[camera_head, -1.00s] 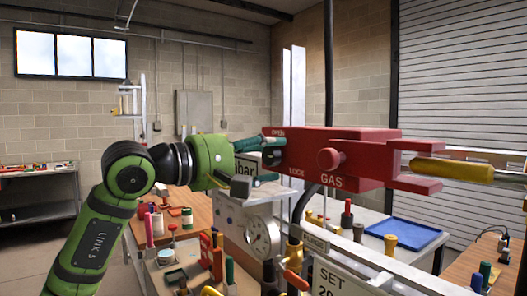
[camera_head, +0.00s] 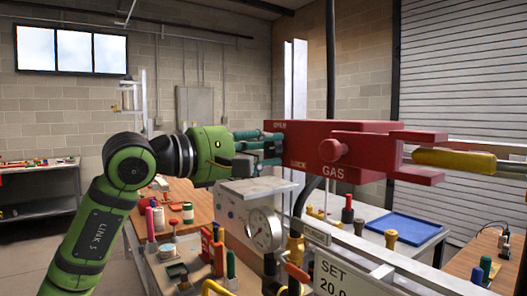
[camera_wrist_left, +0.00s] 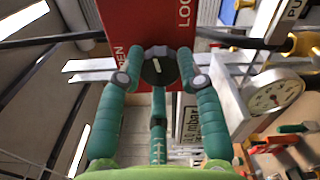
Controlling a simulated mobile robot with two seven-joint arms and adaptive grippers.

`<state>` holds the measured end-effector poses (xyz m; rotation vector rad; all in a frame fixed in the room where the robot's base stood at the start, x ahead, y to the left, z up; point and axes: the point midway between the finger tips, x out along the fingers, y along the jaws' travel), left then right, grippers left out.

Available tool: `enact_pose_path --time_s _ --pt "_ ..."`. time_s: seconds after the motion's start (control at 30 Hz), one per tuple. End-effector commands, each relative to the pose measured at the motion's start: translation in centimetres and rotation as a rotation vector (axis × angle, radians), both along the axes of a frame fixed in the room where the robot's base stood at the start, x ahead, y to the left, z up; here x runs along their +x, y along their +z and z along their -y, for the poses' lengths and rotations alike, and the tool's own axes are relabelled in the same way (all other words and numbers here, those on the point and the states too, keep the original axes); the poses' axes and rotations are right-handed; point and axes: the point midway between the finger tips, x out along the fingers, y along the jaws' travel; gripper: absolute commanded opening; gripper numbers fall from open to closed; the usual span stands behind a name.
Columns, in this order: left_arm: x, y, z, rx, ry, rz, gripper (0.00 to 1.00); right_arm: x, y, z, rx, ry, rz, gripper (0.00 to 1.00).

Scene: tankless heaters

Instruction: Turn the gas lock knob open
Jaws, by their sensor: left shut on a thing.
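The red gas lock box (camera_head: 355,135), lettered OPEN, LOCK and GAS, hangs at centre right in the head view. In the left wrist view, its black round knob (camera_wrist_left: 159,67) with a pale line sits on the red panel (camera_wrist_left: 146,22), between OPEN on the left and LOCK on the right. My left gripper (camera_head: 272,148) reaches the box's left end. Its teal fingers, also seen in the left wrist view (camera_wrist_left: 157,80), are shut on the knob from both sides, a third finger below. In the head view the knob is hidden. My right gripper is out of view.
A pressure gauge (camera_head: 263,230) stands on a box below my left gripper. A bench (camera_head: 168,210) with several small tools lies below. A blue tray (camera_head: 402,229) is at right, and a yellow bar (camera_head: 453,159) meets the red box's right end. A vertical rail rises behind.

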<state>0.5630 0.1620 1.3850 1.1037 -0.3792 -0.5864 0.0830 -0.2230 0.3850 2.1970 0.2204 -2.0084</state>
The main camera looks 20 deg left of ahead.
Motion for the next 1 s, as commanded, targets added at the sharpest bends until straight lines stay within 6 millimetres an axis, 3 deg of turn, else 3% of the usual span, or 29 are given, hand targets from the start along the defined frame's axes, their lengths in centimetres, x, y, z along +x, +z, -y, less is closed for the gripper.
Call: enact_pose_path --time_s 1.0 --pt "0.0 0.1 0.0 -0.751 -0.003 -0.582 0.04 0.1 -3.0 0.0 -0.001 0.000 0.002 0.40"
